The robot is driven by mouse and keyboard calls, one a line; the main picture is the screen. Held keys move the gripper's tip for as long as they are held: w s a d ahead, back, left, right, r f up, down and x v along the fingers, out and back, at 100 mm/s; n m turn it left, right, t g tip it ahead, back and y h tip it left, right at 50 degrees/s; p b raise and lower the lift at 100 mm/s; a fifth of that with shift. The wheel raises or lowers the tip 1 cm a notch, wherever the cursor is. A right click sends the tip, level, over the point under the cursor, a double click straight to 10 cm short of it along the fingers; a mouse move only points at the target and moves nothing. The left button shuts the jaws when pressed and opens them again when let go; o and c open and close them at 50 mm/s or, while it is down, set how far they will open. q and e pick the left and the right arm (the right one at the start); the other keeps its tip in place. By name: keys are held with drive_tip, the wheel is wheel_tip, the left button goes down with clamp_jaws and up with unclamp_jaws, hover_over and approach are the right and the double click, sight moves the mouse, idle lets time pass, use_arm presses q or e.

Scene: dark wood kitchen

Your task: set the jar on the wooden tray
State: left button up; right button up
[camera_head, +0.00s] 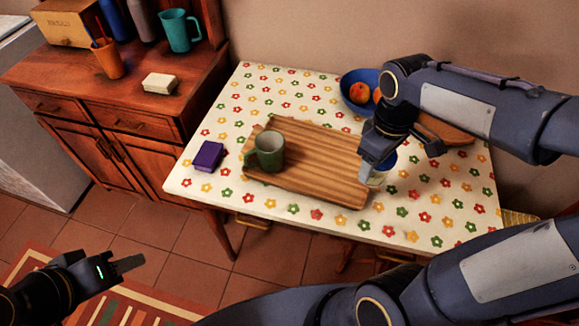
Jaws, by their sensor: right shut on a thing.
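The wooden tray (310,160) lies flat on the flowered table. A green mug (268,152) stands on its left part. My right gripper (379,165) is shut on the jar (377,181), which shows as a pale body with some blue near its top. The jar is at the tray's right end, largely hidden by the gripper; I cannot tell whether it touches the tray or table. My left gripper (128,263) is empty, low at the left, over the floor and rug; its finger gap is not clear.
A purple box (208,156) lies left of the tray. A blue bowl with fruit (352,104) stands behind it, and a wooden board (445,131) lies right of the bowl, partly behind my arm. The tray's middle is bare. A wooden cabinet (130,100) adjoins the table's left.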

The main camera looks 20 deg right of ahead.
drive_tip(key=shift+w+a+f, duration=0.15)
drive_tip(key=shift+a, duration=0.25)
drive_tip(key=w+f, duration=0.3)
drive_tip(key=w, duration=0.1)
drive_tip(key=w+f, duration=0.3)
drive_tip(key=w, duration=0.1)
drive_tip(key=w+a+f, duration=0.1)
drive_tip(key=w+f, duration=0.2)
drive_tip(key=w, duration=0.1)
drive_tip(key=shift+w, duration=0.4)
drive_tip(key=shift+w+f, duration=0.3)
drive_tip(key=shift+f, duration=1.6)
use_arm(q)
drive_tip(key=shift+w+a+f, duration=0.1)
drive_tip(key=shift+a, duration=0.25)
use_arm(e)
drive_tip(key=shift+f, duration=0.2)
use_arm(q)
drive_tip(key=shift+f, duration=0.15)
use_arm(e)
drive_tip(key=o, duration=1.2)
